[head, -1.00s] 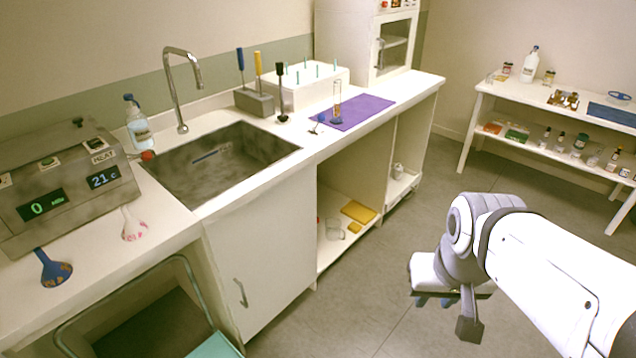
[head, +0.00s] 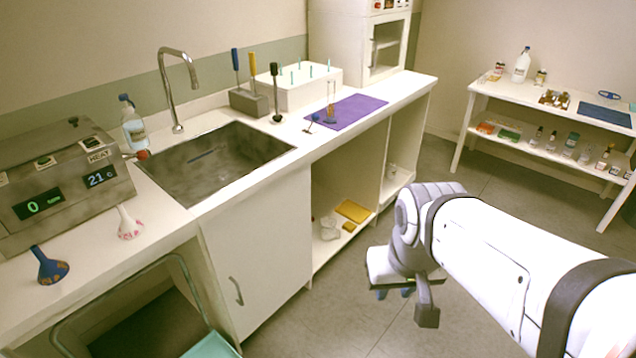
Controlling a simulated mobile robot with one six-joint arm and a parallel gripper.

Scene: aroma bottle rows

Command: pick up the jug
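A small clear vessel (head: 330,228), which may be the jug, stands on the low shelf inside the open cabinet under the counter. It is too small to make out a handle or spout. My gripper (head: 393,293) hangs over the floor in front of the cabinet, to the right of the vessel in the picture and apart from it.
A yellow cloth or sponge (head: 353,211) lies by the vessel. The cabinet door (head: 262,262) is to the left, a divider (head: 384,165) to the right. A sink (head: 205,165) is above. A white shelf table (head: 478,122) with bottles stands at right. Floor between is clear.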

